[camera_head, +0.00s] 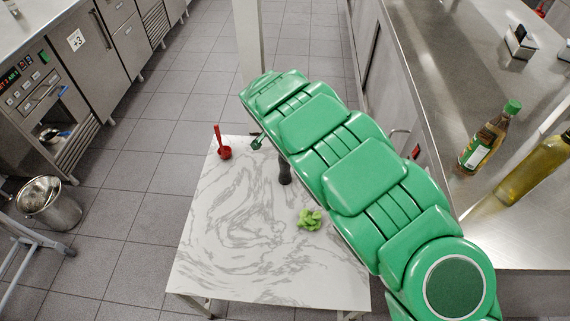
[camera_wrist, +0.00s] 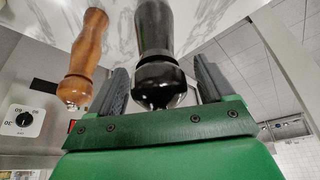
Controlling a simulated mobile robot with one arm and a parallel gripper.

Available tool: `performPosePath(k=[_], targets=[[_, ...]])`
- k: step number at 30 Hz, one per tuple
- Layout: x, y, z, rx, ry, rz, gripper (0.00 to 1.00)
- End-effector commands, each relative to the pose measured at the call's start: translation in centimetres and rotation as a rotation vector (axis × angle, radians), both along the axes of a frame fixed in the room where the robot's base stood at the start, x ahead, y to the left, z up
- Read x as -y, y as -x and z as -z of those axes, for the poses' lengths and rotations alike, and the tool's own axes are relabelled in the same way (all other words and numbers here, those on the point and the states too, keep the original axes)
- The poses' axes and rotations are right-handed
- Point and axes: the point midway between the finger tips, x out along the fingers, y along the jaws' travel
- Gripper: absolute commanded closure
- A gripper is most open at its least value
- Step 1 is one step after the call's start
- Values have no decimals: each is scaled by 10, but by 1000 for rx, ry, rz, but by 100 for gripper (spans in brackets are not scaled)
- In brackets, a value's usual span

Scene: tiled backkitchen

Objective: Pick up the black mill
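The black mill (camera_wrist: 155,30) is in the middle of the wrist view, dark and glossy with a rounded head and a small metal tip. My gripper (camera_wrist: 159,68) has one dark finger on each side of its head. A narrow gap shows on the right; on the left the finger is very close, and contact is hard to tell. The fingers look open around the mill. In the head view a dark part of the mill (camera_head: 284,173) stands on the marble table (camera_head: 215,245), partly hidden by my green arm, which also hides most of the gripper.
A brown wooden mill (camera_wrist: 84,55) stands left of the black mill in the wrist view. A red ladle-like utensil (camera_head: 223,151) and a green leafy item (camera_head: 309,220) are on the table. Bottles (camera_head: 490,137) stand on the right counter (camera_head: 465,70). The table's front left is clear.

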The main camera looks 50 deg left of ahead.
Motion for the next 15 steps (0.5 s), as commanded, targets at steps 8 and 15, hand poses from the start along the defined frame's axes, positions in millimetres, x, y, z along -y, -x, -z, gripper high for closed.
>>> performPosePath(k=[8,15], targets=[[0,0,0,0,1,0,60],[0,0,0,0,1,0,97]])
